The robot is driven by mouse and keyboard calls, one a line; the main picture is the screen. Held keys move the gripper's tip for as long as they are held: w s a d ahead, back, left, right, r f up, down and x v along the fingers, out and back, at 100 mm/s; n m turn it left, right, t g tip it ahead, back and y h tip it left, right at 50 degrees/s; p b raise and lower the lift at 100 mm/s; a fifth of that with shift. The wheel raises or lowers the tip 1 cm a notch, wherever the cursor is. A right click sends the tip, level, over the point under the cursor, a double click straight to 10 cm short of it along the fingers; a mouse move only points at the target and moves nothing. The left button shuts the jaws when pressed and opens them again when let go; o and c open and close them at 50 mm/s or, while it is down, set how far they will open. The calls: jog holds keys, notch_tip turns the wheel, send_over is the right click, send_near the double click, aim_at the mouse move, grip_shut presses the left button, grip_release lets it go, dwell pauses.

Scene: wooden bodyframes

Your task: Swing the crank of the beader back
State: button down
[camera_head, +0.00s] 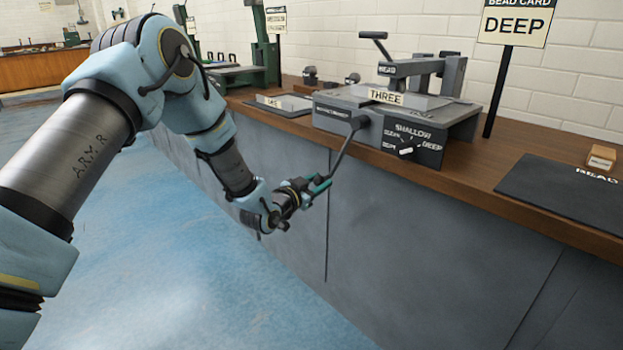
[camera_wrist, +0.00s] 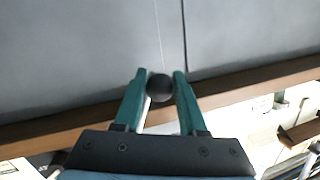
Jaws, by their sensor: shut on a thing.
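The beader (camera_head: 392,112) is a grey machine on the wooden bench, with a plate reading THREE and a dial marked SHALLOW and DEEP. Its crank (camera_head: 344,147) slants from a hub at the machine's front down and left, past the bench edge. My gripper (camera_head: 324,185) is at the crank's low end, in front of the grey bench panel. In the wrist view, the green fingers of my gripper (camera_wrist: 162,88) are closed on both sides of a dark round knob (camera_wrist: 160,87).
The wooden bench top (camera_head: 480,176) runs along the white brick wall. A dark mat (camera_head: 565,190) and a small wooden block (camera_head: 602,157) lie at right. A green machine (camera_head: 258,45) stands farther left. The blue floor is clear.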

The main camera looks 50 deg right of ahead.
jog(key=s+r+n+g+p, duration=0.1)
jog(key=s+r+n+g, duration=0.1)
jog(key=s+n, duration=0.4)
jog(key=s+a+r+n+g+y+p, duration=0.1)
jog(key=s+n, duration=0.5)
jog(key=s, duration=1.1)
jog(key=shift+a+r+g+p, duration=0.2)
jog(key=shift+r+g+p, duration=0.5)
jog(key=shift+r, duration=0.45)
jog(key=shift+s, duration=0.15)
jog(key=c, duration=0.7)
grip_release()
jog(key=shift+r, duration=0.1)
jog(key=shift+o, duration=1.1)
